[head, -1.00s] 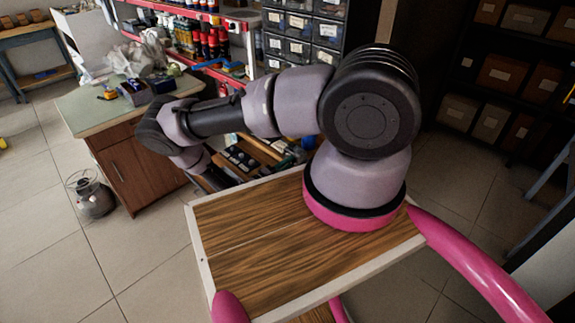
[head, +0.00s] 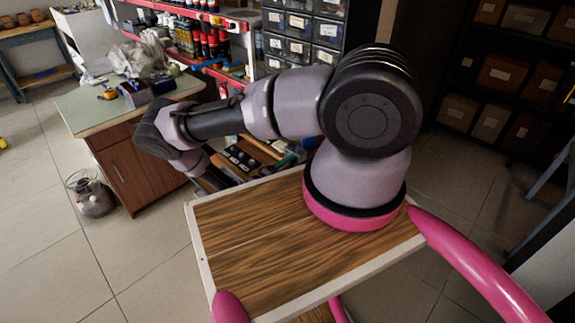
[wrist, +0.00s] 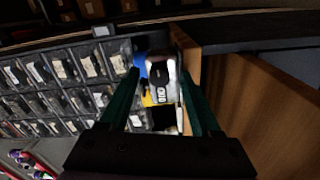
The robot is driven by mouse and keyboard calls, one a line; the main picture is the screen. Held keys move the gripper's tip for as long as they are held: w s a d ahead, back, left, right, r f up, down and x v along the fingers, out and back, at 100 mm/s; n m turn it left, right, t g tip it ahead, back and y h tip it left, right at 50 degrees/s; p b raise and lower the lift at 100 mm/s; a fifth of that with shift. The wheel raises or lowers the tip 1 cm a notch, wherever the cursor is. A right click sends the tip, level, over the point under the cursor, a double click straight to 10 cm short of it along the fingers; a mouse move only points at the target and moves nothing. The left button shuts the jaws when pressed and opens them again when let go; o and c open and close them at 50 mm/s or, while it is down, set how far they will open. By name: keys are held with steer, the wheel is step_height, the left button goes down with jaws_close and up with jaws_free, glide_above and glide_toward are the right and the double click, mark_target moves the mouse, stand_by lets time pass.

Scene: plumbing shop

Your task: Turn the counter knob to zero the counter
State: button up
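In the wrist view, a small counter (wrist: 161,96) shows between my gripper's fingers. It has a pale, brightly lit face with a few dark digits, a yellow part at its left and a blue part above left. A dark round shape on the bright upper part may be the knob; it is too small to be sure. My gripper (wrist: 159,73) has its two green fingers spread, one on each side of the counter, with a gap between the tips. I cannot tell whether a finger touches it. In the head view my gripper and the counter cannot be made out.
In the wrist view, labelled drawers (wrist: 70,75) fill the left and a brown wooden panel (wrist: 222,85) stands close at the right. In the head view, a green-topped cabinet (head: 105,105) and a metal canister (head: 90,195) stand at left. The tiled floor at front left is clear.

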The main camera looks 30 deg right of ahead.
steer(key=v, duration=1)
steer(key=shift+s+a, duration=0.2)
steer(key=shift+a, duration=0.15)
steer(key=shift+r, duration=0.1)
steer(key=w+a+r+m+g+y, duration=0.1)
steer(key=a+r+m+g+y, duration=0.2)
steer(key=r, duration=0.9)
steer(key=w+r+m+g+y, duration=0.1)
steer(key=r+g+y, duration=0.25)
steer(key=r, duration=0.75)
steer(key=a+r+m+g+y, duration=0.25)
steer(key=r+y, duration=0.25)
steer(key=r, duration=0.7)
steer(key=s+d+r+t+y, duration=0.1)
steer(key=s+r+t+y, duration=0.1)
steer(key=s+r, duration=0.3)
steer(key=s+d+r+t+y, duration=0.1)
steer(key=s+r+t+y, duration=0.2)
steer(key=r, duration=1.1)
steer(key=s+d+r+t+y, duration=0.1)
steer(key=s+r+t+y, duration=0.1)
steer(key=s+r+t, duration=0.3)
steer(key=s+r, duration=0.4)
steer(key=shift+d+r+n, duration=0.25)
steer(key=shift+d+n, duration=0.1)
